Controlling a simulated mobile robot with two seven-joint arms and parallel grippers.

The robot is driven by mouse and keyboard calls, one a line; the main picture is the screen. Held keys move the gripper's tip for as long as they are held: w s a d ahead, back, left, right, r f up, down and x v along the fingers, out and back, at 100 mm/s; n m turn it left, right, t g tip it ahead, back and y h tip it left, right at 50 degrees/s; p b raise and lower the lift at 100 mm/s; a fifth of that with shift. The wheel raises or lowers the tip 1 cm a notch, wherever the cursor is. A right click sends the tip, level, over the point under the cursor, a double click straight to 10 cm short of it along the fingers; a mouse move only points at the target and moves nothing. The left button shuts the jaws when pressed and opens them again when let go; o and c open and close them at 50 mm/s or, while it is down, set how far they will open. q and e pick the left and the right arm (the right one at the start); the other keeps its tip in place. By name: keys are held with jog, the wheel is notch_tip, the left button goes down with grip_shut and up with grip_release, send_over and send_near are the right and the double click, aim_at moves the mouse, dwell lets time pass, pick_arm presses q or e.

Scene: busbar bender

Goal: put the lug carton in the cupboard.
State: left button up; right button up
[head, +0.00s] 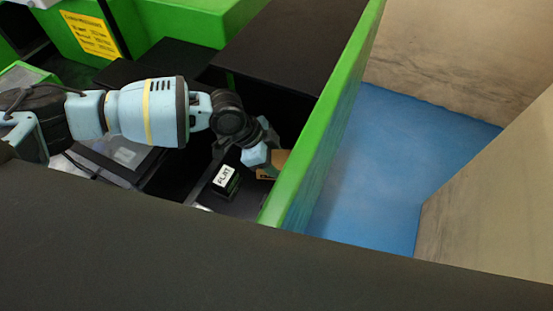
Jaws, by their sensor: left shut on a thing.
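My left gripper (264,163) reaches in from the left and is low beside a tall green panel. It is shut on a small brown carton (282,160), which I take to be the lug carton. Only part of the carton shows; the gripper and the green panel's edge hide the rest. I cannot tell whether the carton touches the dark surface below. The dark recess (283,108) behind the gripper, bounded by the green panel (343,95), may be the cupboard. My right gripper is not in view.
A small dark block with a white label reading "FLAT" (225,178) stands just left of the gripper. Green machine housing with a yellow sign (92,34) is behind the arm. A wide dark surface (200,260) fills the front. Blue floor (385,160) is clear at right.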

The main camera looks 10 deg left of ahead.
aim_at(273, 163)
pick_arm(q)
jog(key=shift+r, duration=0.35)
jog(key=shift+s+r, duration=0.2)
jog(key=shift+s, duration=0.05)
notch_tip(273, 163, up, 11)
jog(key=s+a+p, duration=0.1)
jog(key=s+a, duration=0.2)
jog(key=s, duration=0.6)
jog(key=s+a, duration=0.4)
jog(key=s, duration=0.5)
jog(key=shift+a+p, duration=0.25)
jog(key=shift+p, duration=0.1)
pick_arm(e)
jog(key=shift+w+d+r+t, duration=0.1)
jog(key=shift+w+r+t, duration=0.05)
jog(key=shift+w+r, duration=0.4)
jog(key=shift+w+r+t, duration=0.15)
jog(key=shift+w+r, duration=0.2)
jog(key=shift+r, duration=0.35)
